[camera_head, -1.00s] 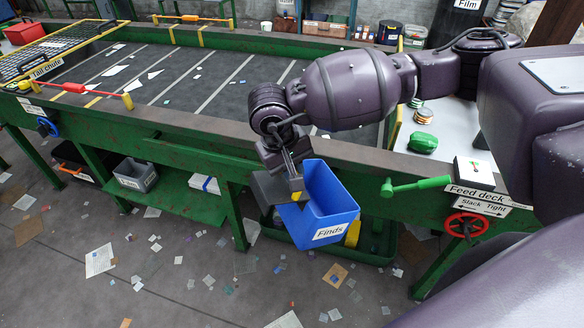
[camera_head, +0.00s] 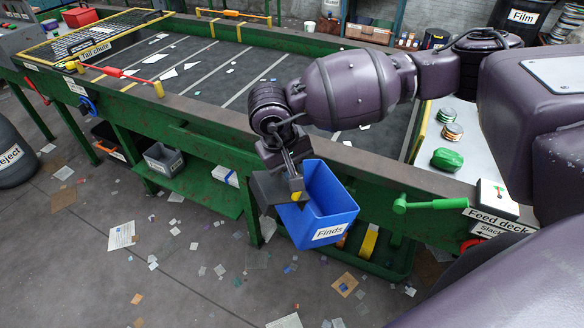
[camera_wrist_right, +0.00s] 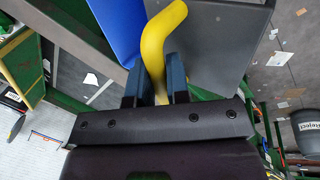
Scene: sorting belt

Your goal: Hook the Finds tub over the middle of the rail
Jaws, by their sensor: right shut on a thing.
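The blue Finds tub (camera_head: 325,205) hangs from my right gripper (camera_head: 293,190), its label facing the camera. It is in the air in front of the sorting belt's near side, close to the rail (camera_head: 215,118), the long brown top edge. In the right wrist view, the fingers of my right gripper (camera_wrist_right: 157,82) are shut on a bent yellow piece (camera_wrist_right: 160,45), beside the tub's blue wall (camera_wrist_right: 118,28). I cannot tell whether the tub touches the frame. My right arm hides part of the rail. My left gripper is out of view.
A green lever (camera_head: 430,203) sticks out right of the tub, by the Feed deck sign (camera_head: 490,217). A green tray (camera_head: 385,262) and grey bin (camera_head: 163,160) are below the belt. A Reject bin (camera_head: 12,155) stands far left. Scraps litter the floor.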

